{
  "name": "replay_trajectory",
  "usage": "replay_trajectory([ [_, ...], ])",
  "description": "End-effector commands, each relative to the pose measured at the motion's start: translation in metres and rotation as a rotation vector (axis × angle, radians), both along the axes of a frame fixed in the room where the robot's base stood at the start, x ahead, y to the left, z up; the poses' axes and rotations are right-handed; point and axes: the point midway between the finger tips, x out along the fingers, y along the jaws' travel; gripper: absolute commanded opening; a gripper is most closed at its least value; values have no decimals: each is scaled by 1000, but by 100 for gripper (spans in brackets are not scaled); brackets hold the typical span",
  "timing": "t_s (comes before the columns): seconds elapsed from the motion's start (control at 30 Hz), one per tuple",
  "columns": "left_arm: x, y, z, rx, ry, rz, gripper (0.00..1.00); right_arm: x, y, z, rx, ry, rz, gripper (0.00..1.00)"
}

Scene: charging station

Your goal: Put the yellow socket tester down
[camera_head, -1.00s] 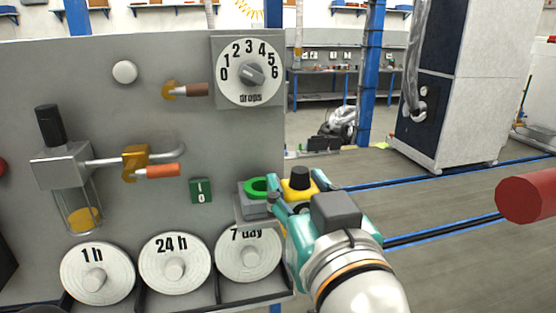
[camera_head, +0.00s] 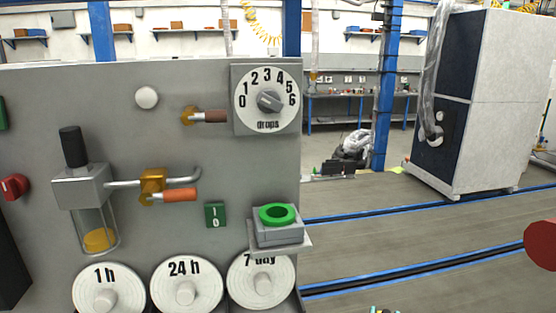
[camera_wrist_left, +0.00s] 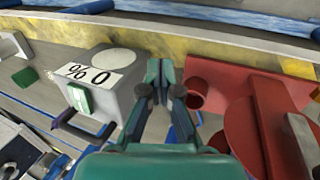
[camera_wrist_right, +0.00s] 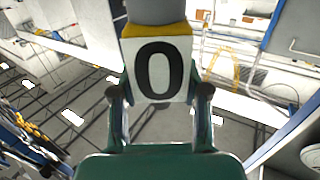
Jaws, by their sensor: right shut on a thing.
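The yellow socket tester (camera_wrist_right: 140,31) is in the right wrist view, its white face with a black 0 toward the camera and a grey part above it. My right gripper (camera_wrist_right: 159,95) has its fingers on both sides of it and is shut on it, with open space below. In the head view the tester is out of sight; only small teal tips show at the bottom edge.
A grey panel (camera_head: 130,120) carries dials, valves and a drops knob (camera_head: 268,100). A small shelf (camera_head: 300,243) at its right edge holds a grey block (camera_head: 279,236) with a green ring (camera_head: 277,214). Red parts (camera_wrist_left: 245,90) stand right of my left gripper.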

Motion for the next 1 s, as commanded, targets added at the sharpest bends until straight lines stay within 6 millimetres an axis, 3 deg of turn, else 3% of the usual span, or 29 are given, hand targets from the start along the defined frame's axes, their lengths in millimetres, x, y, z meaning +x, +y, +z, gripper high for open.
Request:
replay_trajectory([
  [0.03,0,0,0,0,0,0,0,-2,-11,-24,1,8,-4,6],
  [0.23,0,0,0,0,0,0,0,-10,-24,-82,1,4,36,6],
  [0.43,0,0,0,0,0,0,0,-19,-5,-119,2,0,143,6],
  [0.6,0,0,0,0,0,0,0,-17,35,-101,-2,-9,262,6],
  [0.7,0,0,0,0,0,0,0,-15,47,-83,-3,-9,302,6],
  [0.87,0,0,0,0,0,0,0,-17,57,-65,-2,-5,336,6],
  [1.0,0,0,0,0,0,0,0,-34,56,-52,0,-1,333,6],
])
